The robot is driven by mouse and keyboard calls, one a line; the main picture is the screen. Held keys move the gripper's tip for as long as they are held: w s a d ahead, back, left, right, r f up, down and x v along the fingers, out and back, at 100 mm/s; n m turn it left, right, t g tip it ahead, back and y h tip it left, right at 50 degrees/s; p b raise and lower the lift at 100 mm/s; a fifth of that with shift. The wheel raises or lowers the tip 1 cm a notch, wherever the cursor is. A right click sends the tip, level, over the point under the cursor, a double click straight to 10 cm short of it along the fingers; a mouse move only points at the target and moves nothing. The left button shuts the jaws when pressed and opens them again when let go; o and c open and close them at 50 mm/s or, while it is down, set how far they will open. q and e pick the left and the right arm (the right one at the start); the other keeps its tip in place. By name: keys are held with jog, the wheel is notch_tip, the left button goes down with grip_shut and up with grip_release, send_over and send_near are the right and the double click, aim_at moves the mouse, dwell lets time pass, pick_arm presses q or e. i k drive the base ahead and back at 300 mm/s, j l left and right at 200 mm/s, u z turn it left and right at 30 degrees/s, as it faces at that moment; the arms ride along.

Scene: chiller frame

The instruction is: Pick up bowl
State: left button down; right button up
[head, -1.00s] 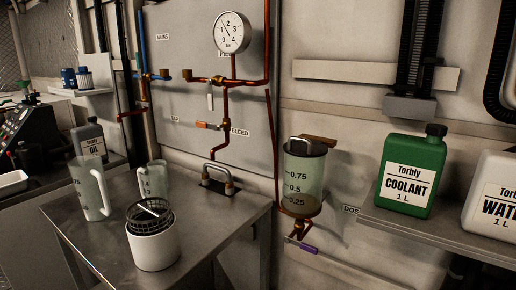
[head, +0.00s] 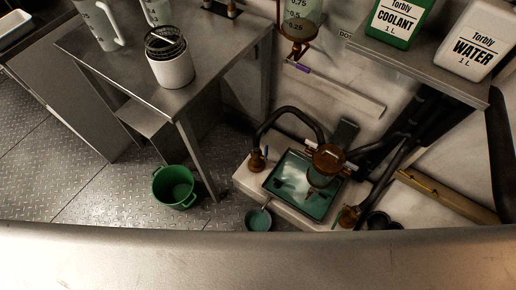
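A small teal bowl-like container (head: 258,219) is low down at the bottom centre of the head view. It sits just in front of a pale machine block, below a thin spout or rod. Its lower part is partly cut off by the foreground. A green bucket (head: 174,187) with handles stands upright on the floor to its left and looks empty. Neither of my grippers shows in the head view, so nothing is seen touching either container.
A metal table (head: 215,45) carries a white pot (head: 171,68) and clear jugs. The pale block holds a green-rimmed basin (head: 303,184) with black hoses (head: 290,115). A shelf above right bears coolant (head: 400,20) and water (head: 475,42) jugs. The patterned floor (head: 85,165) at left is clear.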

aim_at(254, 220)
jog(key=k+j+z, duration=0.1)
jog(key=k, duration=1.15)
